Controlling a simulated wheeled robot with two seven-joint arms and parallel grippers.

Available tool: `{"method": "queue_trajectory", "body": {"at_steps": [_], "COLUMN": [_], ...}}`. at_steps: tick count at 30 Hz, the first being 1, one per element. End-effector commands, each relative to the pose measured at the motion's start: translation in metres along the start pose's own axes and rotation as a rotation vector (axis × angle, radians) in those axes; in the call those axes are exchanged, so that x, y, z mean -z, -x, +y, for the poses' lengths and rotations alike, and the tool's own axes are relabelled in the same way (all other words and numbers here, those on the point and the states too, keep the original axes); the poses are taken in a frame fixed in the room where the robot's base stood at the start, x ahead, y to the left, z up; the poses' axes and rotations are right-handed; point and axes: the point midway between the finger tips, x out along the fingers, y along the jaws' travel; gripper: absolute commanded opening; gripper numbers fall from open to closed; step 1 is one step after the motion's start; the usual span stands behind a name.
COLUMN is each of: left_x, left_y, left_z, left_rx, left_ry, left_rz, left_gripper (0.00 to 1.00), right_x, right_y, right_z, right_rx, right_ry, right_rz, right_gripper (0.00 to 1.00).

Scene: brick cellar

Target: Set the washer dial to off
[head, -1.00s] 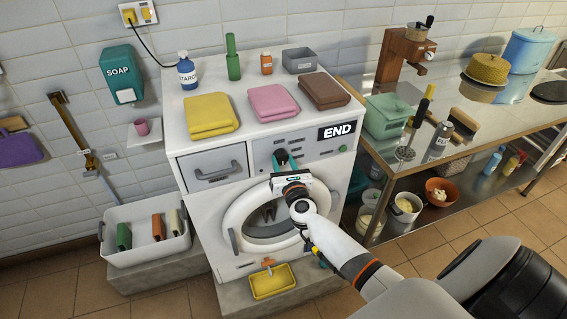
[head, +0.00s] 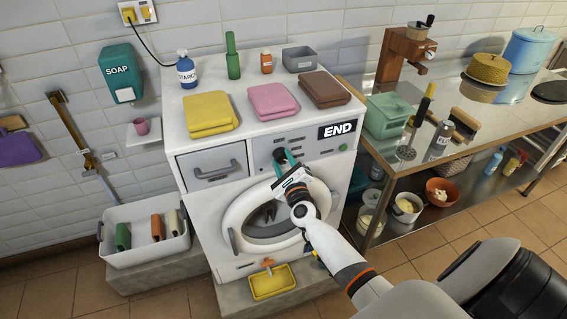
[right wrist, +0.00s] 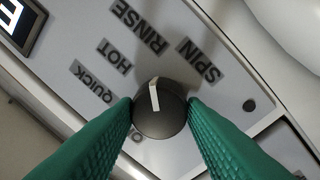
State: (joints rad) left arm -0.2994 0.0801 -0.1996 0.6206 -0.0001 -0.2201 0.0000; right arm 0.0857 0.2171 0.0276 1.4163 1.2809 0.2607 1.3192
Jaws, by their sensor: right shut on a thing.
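The washer (head: 190,160) stands against the wall with its display reading END. Its dark round dial (head: 279,156) is on the upper front panel. It also shows in the right wrist view (right wrist: 170,118), with a white pointer line aimed roughly toward the RINSE label (right wrist: 140,28). QUICK, HOT and SPIN labels are also legible; another label by the left finger, starting with O, is mostly hidden. My right gripper (head: 284,162) is shut on the dial, with a green finger on each side. My left gripper is not in view.
The round washer door (head: 236,222) is closed below the dial. Folded towels, including a yellow one (head: 210,112), and bottles stand on the washer top. A metal table (head: 395,160) stands close on the right, and a white tub (head: 140,254) on the left.

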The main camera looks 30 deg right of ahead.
Motion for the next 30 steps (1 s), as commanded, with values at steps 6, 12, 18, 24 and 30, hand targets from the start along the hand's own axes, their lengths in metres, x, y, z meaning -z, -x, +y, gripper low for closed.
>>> {"method": "queue_trajectory", "body": {"at_steps": [6, 12, 18, 24, 30], "left_x": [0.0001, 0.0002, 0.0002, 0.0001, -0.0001], "left_y": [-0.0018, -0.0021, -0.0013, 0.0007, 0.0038], "left_z": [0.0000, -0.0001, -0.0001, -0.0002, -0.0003], "left_rx": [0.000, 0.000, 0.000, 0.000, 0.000], "left_ry": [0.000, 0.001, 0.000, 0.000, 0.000], "left_rz": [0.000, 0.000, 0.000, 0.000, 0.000], "left_gripper": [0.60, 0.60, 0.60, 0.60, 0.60], "right_x": [-0.0013, -0.0017, -0.0020, -0.0023, -0.0026], "right_y": [0.0005, 0.0005, 0.0004, 0.0004, 0.0004], "right_z": [-0.0012, -0.0007, -0.0004, -0.0001, 0.0002], "right_rx": [0.005, 0.006, 0.010, 0.013, 0.015], "right_ry": [0.205, 0.394, 0.583, 0.772, 0.961], "right_rz": [0.016, 0.032, 0.048, 0.064, 0.080], "right_gripper": [0.15, 0.15, 0.15, 0.15, 0.15]}}
